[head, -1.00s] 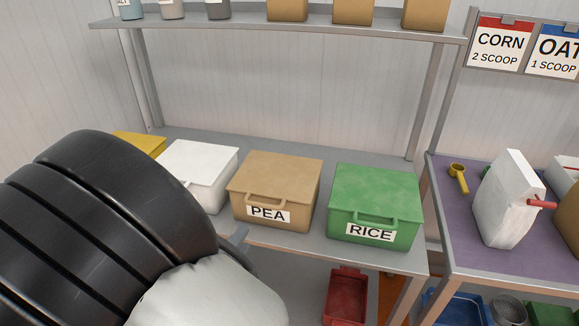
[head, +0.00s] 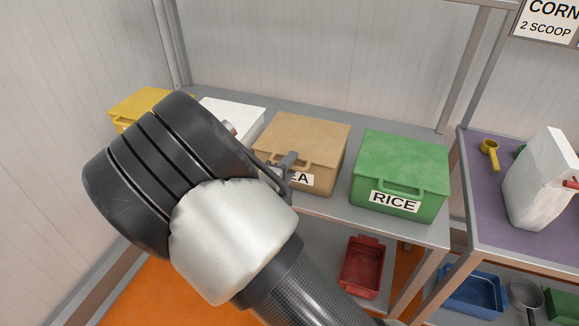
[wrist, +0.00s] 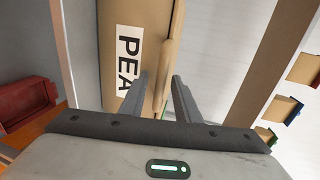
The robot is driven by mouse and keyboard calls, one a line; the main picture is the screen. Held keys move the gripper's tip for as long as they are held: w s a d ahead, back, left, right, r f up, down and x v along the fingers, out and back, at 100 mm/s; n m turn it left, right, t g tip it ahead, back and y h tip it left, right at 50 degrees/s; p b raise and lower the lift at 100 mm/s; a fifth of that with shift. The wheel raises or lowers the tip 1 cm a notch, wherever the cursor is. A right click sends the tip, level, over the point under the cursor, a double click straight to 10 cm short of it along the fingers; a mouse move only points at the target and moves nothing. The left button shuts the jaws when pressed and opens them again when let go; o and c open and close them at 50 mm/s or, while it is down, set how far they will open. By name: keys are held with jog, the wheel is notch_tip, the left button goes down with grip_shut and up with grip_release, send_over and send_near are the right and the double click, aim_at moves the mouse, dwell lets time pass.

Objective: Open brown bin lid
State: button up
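The brown bin (head: 312,138) stands on the shelf between the white and green bins, its lid closed. Its PEA label is partly covered by my gripper (head: 287,165) in the head view. The wrist view shows the brown bin (wrist: 112,25) turned sideways, with the label (wrist: 128,65) beside one finger. My gripper (wrist: 160,82) is open, its two fingers apart, at the bin's front by the lid handle. The handle seems to lie between or just beyond the fingers; I cannot tell whether they touch it.
The green RICE bin (head: 402,172) stands to the right, the white bin (head: 232,116) and yellow bin (head: 135,103) to the left. A red tray (head: 362,266) lies on the lower shelf. A purple-topped table (head: 482,205) with a white container (head: 540,185) is at the right.

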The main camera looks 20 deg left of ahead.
grip_shut()
